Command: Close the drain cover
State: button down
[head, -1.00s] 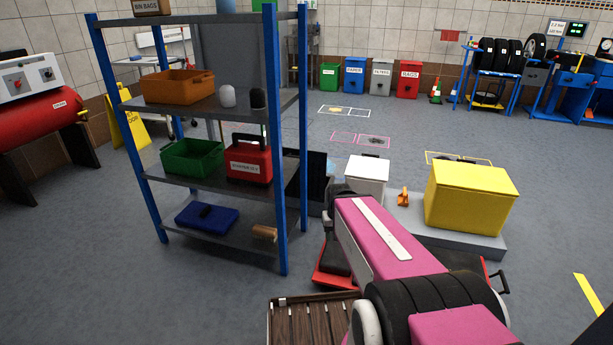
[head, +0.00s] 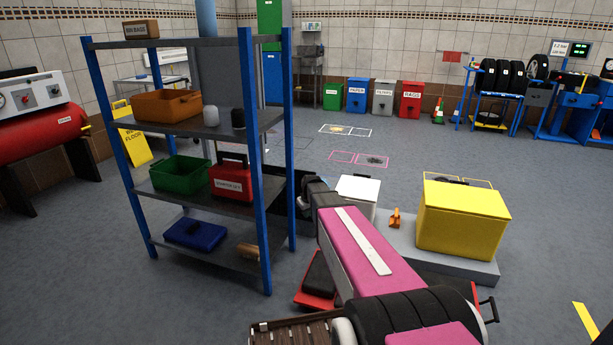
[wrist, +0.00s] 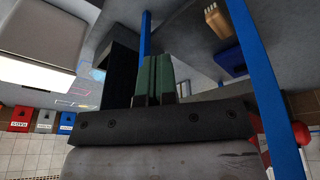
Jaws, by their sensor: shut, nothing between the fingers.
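A brown slatted panel in a metal frame (head: 295,335) lies at the bottom edge of the head view, partly cut off and partly behind my arm; I cannot tell whether it is the drain cover. No other thing is clearly recognisable as a drain cover. My gripper (wrist: 157,60) shows in the wrist view with its green fingers together and nothing between them. In the head view its fingers are hidden; my dark wrist is beside the shelf's near right post. A black box-like thing (wrist: 120,78) shows just left of the fingers in the wrist view; I cannot tell whether they touch.
A blue-post shelf (head: 265,180) with bins stands close left of my arm. A white box (head: 358,190), an orange object (head: 395,218) and a yellow box (head: 462,220) are right of my wrist. A red low object (head: 312,290) lies beneath my arm.

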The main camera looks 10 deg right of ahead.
jog(key=w+d+n+t, duration=0.1)
jog(key=w+d+n, duration=0.1)
jog(key=w, duration=0.9)
jog(key=w+d+n+t, duration=0.1)
jog(key=w+d, duration=0.2)
jog(key=w, duration=0.9)
jog(key=n+t, duration=0.2)
jog(key=n, duration=0.1)
send_near(308, 172)
jog(key=s+a+r, duration=0.1)
jog(key=s+a, duration=0.1)
jog(key=s, duration=0.4)
jog(key=x, duration=0.3)
jog(key=w+d+r+x, duration=0.1)
jog(key=x, duration=0.3)
jog(key=w+x, duration=0.1)
jog(key=x, duration=0.3)
jog(key=shift+d, duration=0.15)
jog(key=shift+w+d, duration=0.3)
jog(key=shift+w, duration=0.25)
